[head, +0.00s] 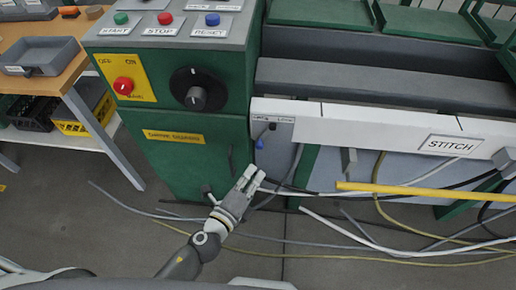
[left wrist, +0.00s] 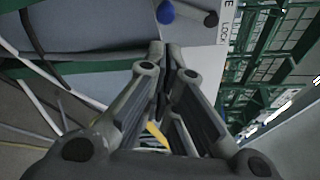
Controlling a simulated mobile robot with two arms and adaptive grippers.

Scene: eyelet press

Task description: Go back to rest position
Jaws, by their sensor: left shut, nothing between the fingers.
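My left gripper (head: 250,179) is in the middle of the head view, in front of the green control cabinet (head: 179,122). Its fingers are shut with nothing between them. In the left wrist view my left gripper (left wrist: 167,50) points toward a white panel with a blue knob (left wrist: 166,12) and a dark knob (left wrist: 210,18). The blue knob (head: 260,144) also shows in the head view, just above the fingertips. The fingers look apart from it. My right gripper is in neither view.
The cabinet carries green (head: 121,18), red (head: 165,18) and blue (head: 212,19) buttons, a red switch (head: 123,86) and a black dial (head: 195,90). Loose cables (head: 330,246) lie across the floor. A yellow bar (head: 425,192) sticks out at right. A wooden workbench (head: 45,45) stands at left.

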